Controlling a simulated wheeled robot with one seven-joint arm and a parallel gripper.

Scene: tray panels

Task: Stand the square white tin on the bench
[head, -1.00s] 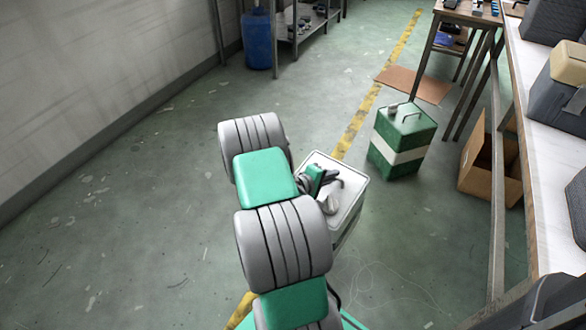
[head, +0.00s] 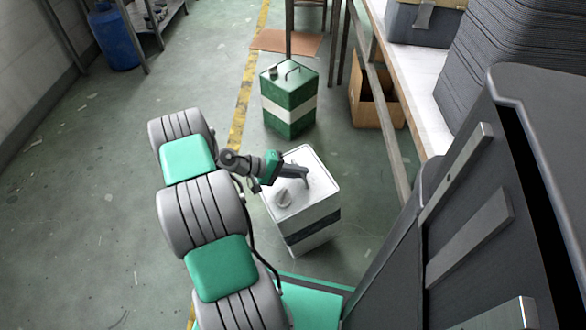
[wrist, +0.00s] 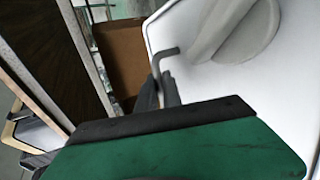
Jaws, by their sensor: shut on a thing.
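The square white tin (head: 318,188) has a dark band, a round cap and a top handle. It hangs upright from my gripper (head: 300,176) in the head view, low in front of my base. My gripper is shut on its handle; the fingertips are small there. In the wrist view the tin's white top (wrist: 190,85) and cap fill the right side, with the bent dark handle at my gripper (wrist: 160,90). The bench (head: 425,80), with a pale top, runs along the right side, partly hidden by dark panels in front.
A green tin with a white band (head: 288,112) stands on the floor beyond the white tin. An open cardboard box (head: 378,105) is beside the bench legs. Stacked dark ribbed trays (head: 500,60) and a large dark panel (head: 500,200) crowd the right.

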